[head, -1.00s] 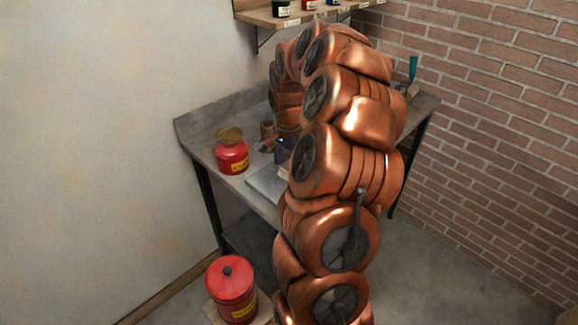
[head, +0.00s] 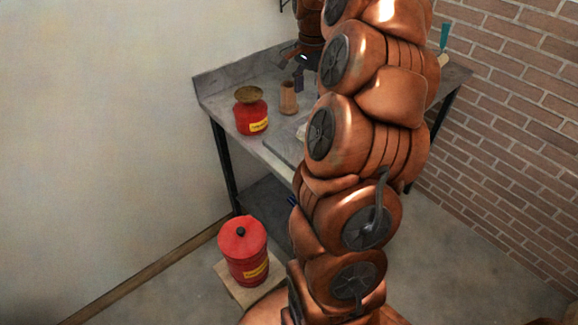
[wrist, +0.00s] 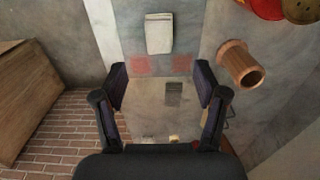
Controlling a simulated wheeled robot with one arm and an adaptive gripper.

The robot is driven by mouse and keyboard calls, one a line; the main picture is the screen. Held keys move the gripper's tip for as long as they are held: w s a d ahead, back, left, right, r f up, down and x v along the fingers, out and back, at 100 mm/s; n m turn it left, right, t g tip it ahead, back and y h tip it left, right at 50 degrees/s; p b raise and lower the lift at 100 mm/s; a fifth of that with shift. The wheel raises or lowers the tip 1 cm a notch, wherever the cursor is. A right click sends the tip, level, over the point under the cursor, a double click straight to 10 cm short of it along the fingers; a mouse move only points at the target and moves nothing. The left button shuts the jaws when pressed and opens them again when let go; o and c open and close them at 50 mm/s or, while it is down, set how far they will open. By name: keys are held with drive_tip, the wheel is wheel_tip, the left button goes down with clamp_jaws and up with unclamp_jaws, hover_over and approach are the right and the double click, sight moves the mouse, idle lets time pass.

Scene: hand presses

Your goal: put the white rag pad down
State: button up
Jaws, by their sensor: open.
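The white rag pad (wrist: 159,33) lies flat on the grey bench top in the wrist view, beyond my fingertips and clear of them. In the head view, a small pale patch beside my arm may be its edge; my arm hides the rest. My gripper (wrist: 160,85) is open, with a wide empty gap between its dark fingers. In the head view my gripper (head: 299,78) hangs above the back of the bench, apart from the bench top.
A copper-brown cup (head: 289,97) and a red can (head: 251,115) stand on the metal bench (head: 215,88), left of my arm. Another red can (head: 244,250) stands on a board on the floor. A teal-handled tool (head: 444,36) is at the bench's right end, by the brick wall.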

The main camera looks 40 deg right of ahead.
drive_tip(key=s+a+n, duration=0.3)
drive_tip(key=a+n, duration=0.2)
drive_tip(key=a, duration=0.5)
drive_tip(key=s+a+n, duration=0.2)
drive_tip(key=a+n, duration=0.2)
drive_tip(key=a, duration=0.6)
drive_tip(key=s+a+f+n, duration=0.2)
drive_tip(key=s+a+n, duration=0.1)
drive_tip(key=s, duration=0.3)
drive_tip(key=s+a+f+n+g, duration=0.1)
drive_tip(key=s+a+f+n, duration=0.1)
drive_tip(key=s+a, duration=0.3)
drive_tip(key=s+a+f+n, duration=0.2)
drive_tip(key=s+a+n, duration=0.2)
drive_tip(key=s, duration=0.3)
drive_tip(key=shift+s+f+g, duration=0.4)
